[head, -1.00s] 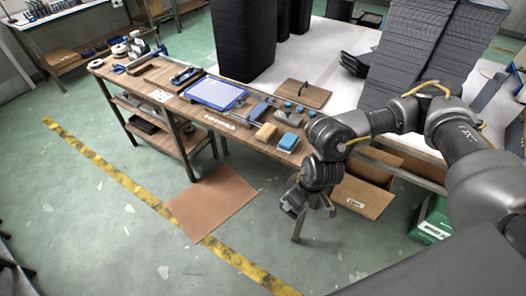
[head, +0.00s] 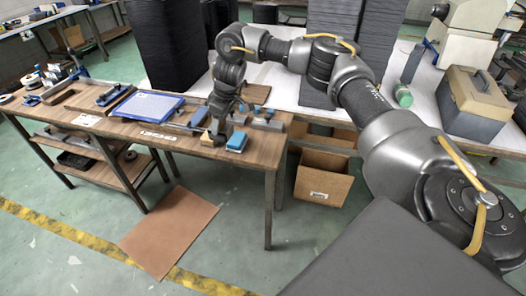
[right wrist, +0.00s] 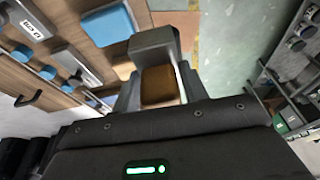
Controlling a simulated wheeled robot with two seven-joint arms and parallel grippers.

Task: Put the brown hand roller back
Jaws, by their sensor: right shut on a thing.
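The brown hand roller (right wrist: 160,86) is a brown block between the two fingers of my right gripper (right wrist: 158,92) in the right wrist view. In the head view my right gripper (head: 214,136) is over the front right part of the wooden workbench (head: 185,146), and a small tan part of the roller (head: 206,138) shows at its fingertips. The gripper is shut on the roller. I cannot tell whether the roller touches the bench top. A similar blue block (head: 237,142) lies just right of it, also in the right wrist view (right wrist: 107,22). My left gripper is not in view.
A blue tray panel (head: 148,105) lies left of my gripper on the bench. Grey tools with blue knobs (head: 268,122) lie behind right. An open cardboard box (head: 323,176) stands on the floor right of the bench. A brown sheet (head: 168,232) lies on the floor in front.

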